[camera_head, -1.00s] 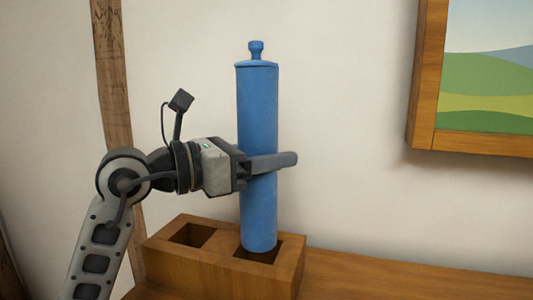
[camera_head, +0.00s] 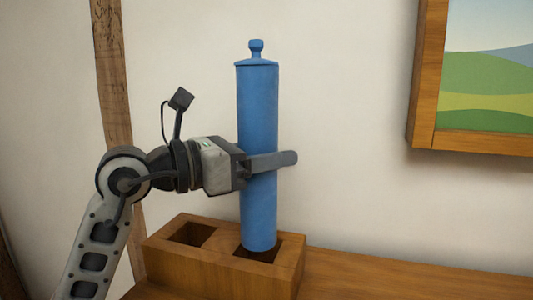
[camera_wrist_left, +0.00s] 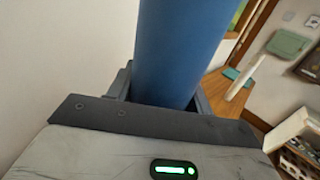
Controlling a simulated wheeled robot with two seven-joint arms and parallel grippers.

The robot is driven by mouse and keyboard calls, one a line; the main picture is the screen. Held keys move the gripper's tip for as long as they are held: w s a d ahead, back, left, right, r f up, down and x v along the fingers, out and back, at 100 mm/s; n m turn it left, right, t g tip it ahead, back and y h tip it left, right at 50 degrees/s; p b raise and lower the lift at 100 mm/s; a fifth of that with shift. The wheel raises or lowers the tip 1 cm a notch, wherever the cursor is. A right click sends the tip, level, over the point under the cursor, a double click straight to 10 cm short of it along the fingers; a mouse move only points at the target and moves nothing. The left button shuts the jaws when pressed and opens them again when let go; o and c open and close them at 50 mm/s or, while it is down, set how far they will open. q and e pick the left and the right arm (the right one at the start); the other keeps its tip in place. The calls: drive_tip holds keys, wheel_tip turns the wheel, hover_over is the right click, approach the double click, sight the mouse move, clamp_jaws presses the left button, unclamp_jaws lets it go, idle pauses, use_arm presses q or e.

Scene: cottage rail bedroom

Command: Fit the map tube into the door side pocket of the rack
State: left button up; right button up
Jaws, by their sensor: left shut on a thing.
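The blue map tube (camera_head: 257,110) stands upright in the head view, with a knobbed cap on top. My left gripper (camera_head: 272,162) is shut on it around its middle, coming in from the left. The tube's lower end is over the right-hand square pocket (camera_head: 270,244) of the wooden rack (camera_head: 210,268); I cannot tell whether its tip is inside the opening or just above it. The left-hand pocket (camera_head: 190,234) is empty. In the left wrist view the tube (camera_wrist_left: 178,50) rises between the fingers. My right gripper is not in view.
The rack stands on a wooden top (camera_head: 390,278), which is clear to the right. A pale wall is close behind, with a framed landscape picture (camera_head: 425,80) at the upper right. A wooden post (camera_head: 112,80) stands at the left.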

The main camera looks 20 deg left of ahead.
sight(266, 204)
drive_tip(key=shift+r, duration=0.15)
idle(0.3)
